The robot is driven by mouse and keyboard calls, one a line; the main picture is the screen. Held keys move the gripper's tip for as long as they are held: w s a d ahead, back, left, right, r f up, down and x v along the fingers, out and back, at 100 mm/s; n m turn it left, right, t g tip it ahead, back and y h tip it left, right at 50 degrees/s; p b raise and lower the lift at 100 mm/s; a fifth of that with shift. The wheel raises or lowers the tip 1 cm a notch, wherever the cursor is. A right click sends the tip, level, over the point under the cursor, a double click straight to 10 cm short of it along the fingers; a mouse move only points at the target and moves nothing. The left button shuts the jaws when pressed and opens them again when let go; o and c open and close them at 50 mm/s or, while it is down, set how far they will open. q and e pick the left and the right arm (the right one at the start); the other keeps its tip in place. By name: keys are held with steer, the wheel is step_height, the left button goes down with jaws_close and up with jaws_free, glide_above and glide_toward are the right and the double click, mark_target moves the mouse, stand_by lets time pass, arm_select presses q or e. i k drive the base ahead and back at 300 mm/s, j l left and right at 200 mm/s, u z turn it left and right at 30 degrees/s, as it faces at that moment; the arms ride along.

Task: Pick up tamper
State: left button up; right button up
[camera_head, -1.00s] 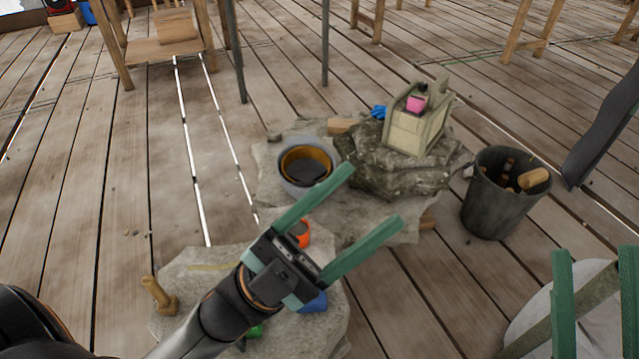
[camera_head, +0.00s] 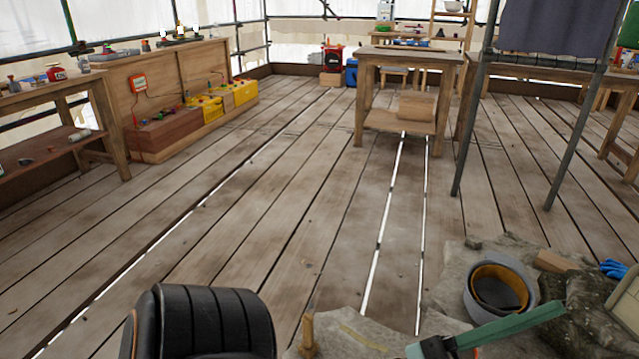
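A small upright wooden handle-like piece (camera_head: 308,335), possibly the tamper, stands on the pale stone slab (camera_head: 365,335) at the bottom of the head view. Its lower end is near the picture's edge. My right gripper is out of view.
A grey bucket with an orange-brown inner rim (camera_head: 500,288) stands on a rough slab at the lower right. Blue gloves (camera_head: 613,268) lie by the rocks. A wooden table (camera_head: 408,62) and a long bench (camera_head: 165,100) stand farther back. The plank floor between is clear.

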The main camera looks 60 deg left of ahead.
mark_target(309, 349)
steer(key=k+u, duration=0.1)
steer(key=u, duration=2)
steer(key=k+j, duration=0.15)
steer(key=k, duration=0.4)
steer(key=k+j, duration=0.15)
steer(key=k, duration=0.35)
